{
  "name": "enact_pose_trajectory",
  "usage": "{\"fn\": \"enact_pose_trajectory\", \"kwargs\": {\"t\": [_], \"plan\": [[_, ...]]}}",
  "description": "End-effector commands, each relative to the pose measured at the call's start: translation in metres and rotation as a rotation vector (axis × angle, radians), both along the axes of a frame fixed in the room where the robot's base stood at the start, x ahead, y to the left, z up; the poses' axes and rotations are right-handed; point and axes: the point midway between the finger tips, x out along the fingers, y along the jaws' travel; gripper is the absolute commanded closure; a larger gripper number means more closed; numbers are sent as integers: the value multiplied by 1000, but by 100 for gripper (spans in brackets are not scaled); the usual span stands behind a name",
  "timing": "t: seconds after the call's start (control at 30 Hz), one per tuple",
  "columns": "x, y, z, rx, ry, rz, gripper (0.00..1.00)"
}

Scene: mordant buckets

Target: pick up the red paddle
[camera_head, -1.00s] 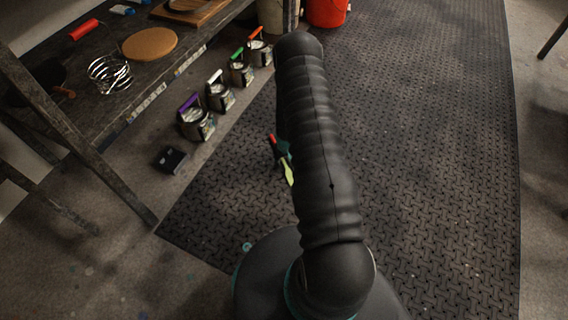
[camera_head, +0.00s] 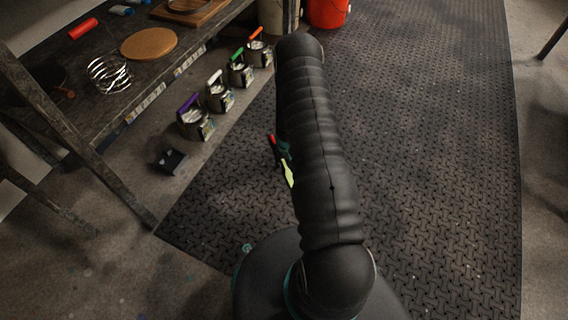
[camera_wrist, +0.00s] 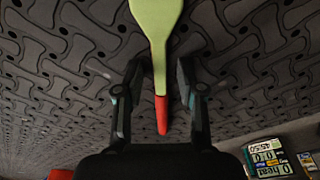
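A paddle with a lime-green wide part (camera_wrist: 156,18) and a narrow red end (camera_wrist: 162,113) shows in the wrist view. In the head view its lime part (camera_head: 288,173) shows beside my arm, and the rest is largely hidden. My gripper (camera_wrist: 159,72) has its two dark fingers on either side of the paddle's narrow part, with visible gaps on both sides. The fingers look open and not touching it. The red end points toward my palm. I cannot tell how far the paddle is from the mat.
A dark patterned mat (camera_head: 430,150) lies below. Several small cans with coloured handles (camera_head: 195,120) stand in a row along the bench (camera_head: 80,105) at left, near a small black box (camera_head: 169,161). A red bucket (camera_head: 327,12) stands at the back.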

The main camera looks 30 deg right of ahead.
Motion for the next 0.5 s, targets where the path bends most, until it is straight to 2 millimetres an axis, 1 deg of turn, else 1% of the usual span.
{"fn": "enact_pose_trajectory", "kwargs": {"t": [0.03, 0.1, 0.5], "plan": [[0, 0, 0, 0, 1, 0, 84], [0, 0, 0, 0, 1, 0, 100], [-1, 0, 0, 0, 2, 1, 100]]}}
